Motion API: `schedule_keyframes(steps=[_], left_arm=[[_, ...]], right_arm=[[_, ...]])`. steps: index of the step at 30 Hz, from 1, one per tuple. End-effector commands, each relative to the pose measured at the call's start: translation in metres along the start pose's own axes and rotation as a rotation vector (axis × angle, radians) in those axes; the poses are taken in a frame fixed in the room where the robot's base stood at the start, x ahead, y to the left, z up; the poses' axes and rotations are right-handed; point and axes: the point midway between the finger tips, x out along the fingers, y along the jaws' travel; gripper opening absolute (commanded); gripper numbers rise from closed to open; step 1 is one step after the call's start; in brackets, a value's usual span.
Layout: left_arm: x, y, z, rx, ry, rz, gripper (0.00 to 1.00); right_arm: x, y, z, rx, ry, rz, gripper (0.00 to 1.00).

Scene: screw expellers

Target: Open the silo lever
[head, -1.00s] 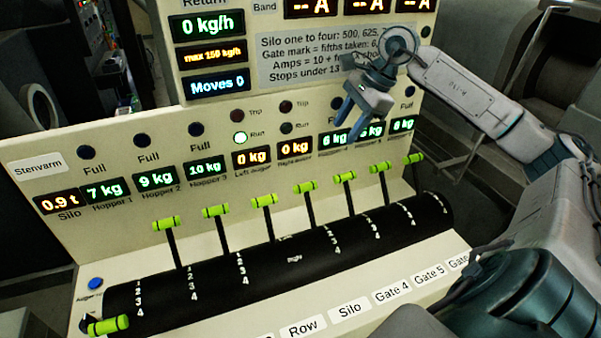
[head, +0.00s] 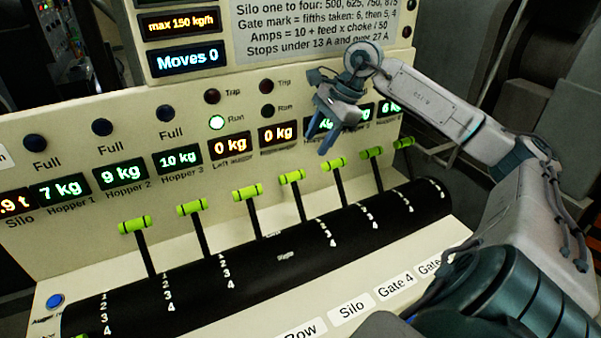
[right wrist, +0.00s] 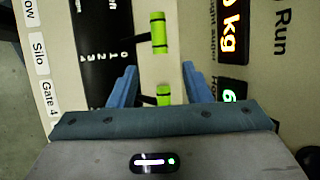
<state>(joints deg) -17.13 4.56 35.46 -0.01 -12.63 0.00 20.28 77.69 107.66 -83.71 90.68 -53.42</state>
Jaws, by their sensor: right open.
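The silo lever (head: 291,177) has a lime-green cylindrical handle on a black stem. It stands up from the black drum, in line with the "Silo" label (head: 352,310) as far as I can tell. In the right wrist view its handle (right wrist: 158,32) shows at the top, just beyond my fingers. My right gripper (head: 320,142) is open and empty, above and beside the silo and Gate 4 levers. In the right wrist view the Gate 4 handle (right wrist: 163,95) appears between the blue fingers (right wrist: 160,82); contact cannot be told. My left gripper is out of view.
Similar green-handled levers stand close on both sides, such as the Row lever (head: 246,193) and the Gate 5 lever (head: 372,153). The upright panel with displays (head: 121,175) rises close behind them. A label ledge (head: 240,328) runs along the front.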

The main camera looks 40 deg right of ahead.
Motion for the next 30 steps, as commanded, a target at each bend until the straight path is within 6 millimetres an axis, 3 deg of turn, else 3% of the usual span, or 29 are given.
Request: schedule_keyframes(steps=[16, 22, 30], left_arm=[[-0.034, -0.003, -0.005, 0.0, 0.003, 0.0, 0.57], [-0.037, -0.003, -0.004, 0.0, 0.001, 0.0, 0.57], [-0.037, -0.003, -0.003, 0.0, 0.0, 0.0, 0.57]], right_arm=[[0.081, 0.0, 0.002, 0.001, -0.004, 0.002, 0.44], [0.095, 0.0, 0.001, 0.0, -0.001, 0.0, 0.44], [0.098, 0.0, 0.001, 0.0, 0.0, 0.0, 0.44]])
